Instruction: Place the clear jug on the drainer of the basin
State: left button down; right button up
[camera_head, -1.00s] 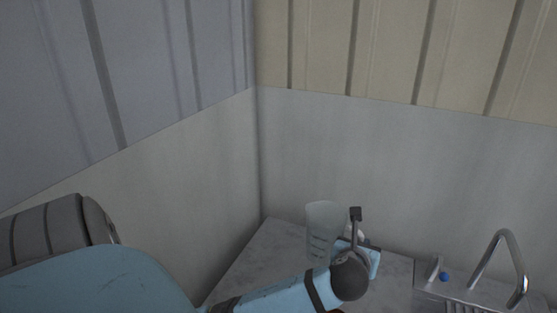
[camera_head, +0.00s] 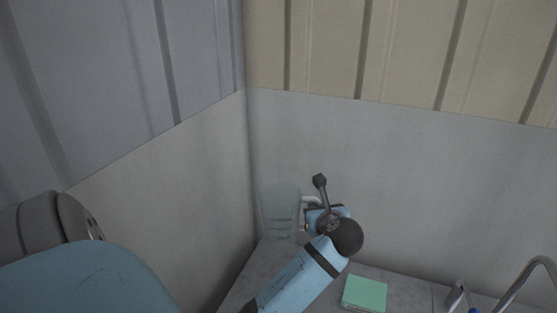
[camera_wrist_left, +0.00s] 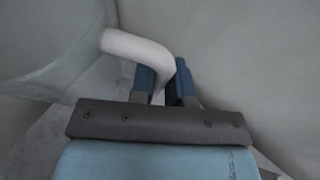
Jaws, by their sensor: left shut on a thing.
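The clear jug (camera_head: 281,212) is translucent, with dark marks on its side, and stands out above the counter near the wall corner in the head view. My left gripper (camera_wrist_left: 165,85) is shut on the jug's white handle (camera_wrist_left: 140,48), seen in the left wrist view. The jug's clear wall (camera_wrist_left: 60,50) fills the left of that view. In the head view my left arm partly hides the gripper. The basin shows only by its metal tap (camera_head: 530,278) at the lower right; its drainer is out of view. My right gripper is not in view.
A green block (camera_head: 364,293) lies on the grey counter (camera_head: 408,292), right of my left arm. Walls meet in a corner (camera_head: 248,170) close behind the jug. A small blue thing (camera_head: 473,311) shows beside the tap.

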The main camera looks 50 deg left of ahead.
pick_arm(q)
jog(key=shift+a+f, duration=0.1)
jog(key=shift+f, duration=0.05)
notch_tip(320, 180, down, 20)
jog(key=shift+r, duration=0.15)
dwell(0.4)
jog(key=c, duration=1.1)
grip_release()
jog(key=shift+s+d+r, duration=0.1)
jog(key=shift+s+d, duration=0.05)
jog(key=shift+d, duration=0.1)
jog(key=b+v, duration=0.1)
jog(key=v, duration=1)
jog(key=shift+d, duration=0.3)
